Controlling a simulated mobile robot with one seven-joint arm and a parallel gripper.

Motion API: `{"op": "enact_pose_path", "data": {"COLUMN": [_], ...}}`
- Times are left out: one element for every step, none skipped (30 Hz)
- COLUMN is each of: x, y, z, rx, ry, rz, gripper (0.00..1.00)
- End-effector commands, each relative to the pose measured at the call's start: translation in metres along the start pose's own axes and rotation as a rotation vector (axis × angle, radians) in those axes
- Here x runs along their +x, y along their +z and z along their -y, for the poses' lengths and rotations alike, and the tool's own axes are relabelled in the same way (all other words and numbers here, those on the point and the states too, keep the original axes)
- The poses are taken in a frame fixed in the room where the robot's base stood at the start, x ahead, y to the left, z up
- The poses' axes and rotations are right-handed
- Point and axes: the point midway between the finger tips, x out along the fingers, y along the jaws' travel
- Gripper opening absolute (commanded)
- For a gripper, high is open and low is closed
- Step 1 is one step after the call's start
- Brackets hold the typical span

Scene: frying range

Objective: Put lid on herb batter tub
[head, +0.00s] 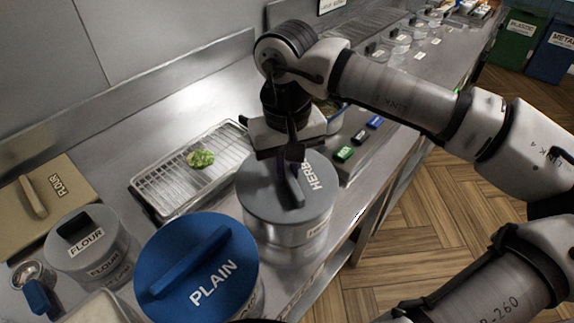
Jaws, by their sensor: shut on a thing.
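The grey herb lid (262,201), marked HERB, is level over the metal herb batter tub (290,233) near the counter's front edge. It appears to rest on the tub's rim, though the exact seating is hard to tell. My gripper (293,170) comes down from above and is shut on the lid's raised bar handle (295,192). The fingertips are partly dark against the handle. The tub's inside is hidden by the lid.
A blue PLAIN lid (200,262) covers a tub close at front left. A FLOUR tub (92,245) stands further left. A wire rack tray (170,184) holds a green piece (200,158). Small green, black and blue blocks (359,137) lie right of my gripper.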

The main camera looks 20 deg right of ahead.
Motion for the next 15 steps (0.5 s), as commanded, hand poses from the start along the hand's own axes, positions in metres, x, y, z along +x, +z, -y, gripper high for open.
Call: {"op": "enact_pose_path", "data": {"x": [-0.0001, -0.0003, -0.0004, -0.0004, -0.0004, -0.0004, -0.0003, -0.0002, 0.0002, 0.0005, 0.001, 0.0017, 0.0023, 0.0029, 0.0037], "y": [-0.0001, 0.0, 0.0, 0.0, -0.0001, -0.0001, -0.0001, -0.0001, -0.0001, -0.0001, -0.0001, -0.0001, -0.0001, -0.0001, -0.0001], "z": [0.0, 0.0, 0.0, 0.0, 0.0, 0.0, 0.0, 0.0, 0.0, 0.0, 0.0, 0.0, 0.0, 0.0, 0.0001], "rx": [0.0, 0.0, 0.0, 0.0, 0.0, 0.0, 0.0, 0.0, 0.0, 0.0, 0.0, 0.0, 0.0, 0.0, 0.0], "ry": [0.0, 0.0, 0.0, 0.0, 0.0, 0.0, 0.0, 0.0, 0.0, 0.0, 0.0, 0.0, 0.0, -0.001, -0.001], "rz": [0.0, 0.0, 0.0, 0.0, 0.0, 0.0, 0.0, 0.0, 0.0, 0.0, 0.0, 0.0, 0.0, 0.0, -0.001], "gripper": [0.0, 0.0, 0.0, 0.0, 0.0, 0.0, 0.0, 0.0, 0.0, 0.0, 0.0, 0.0, 0.0, 0.0, 0.0]}}
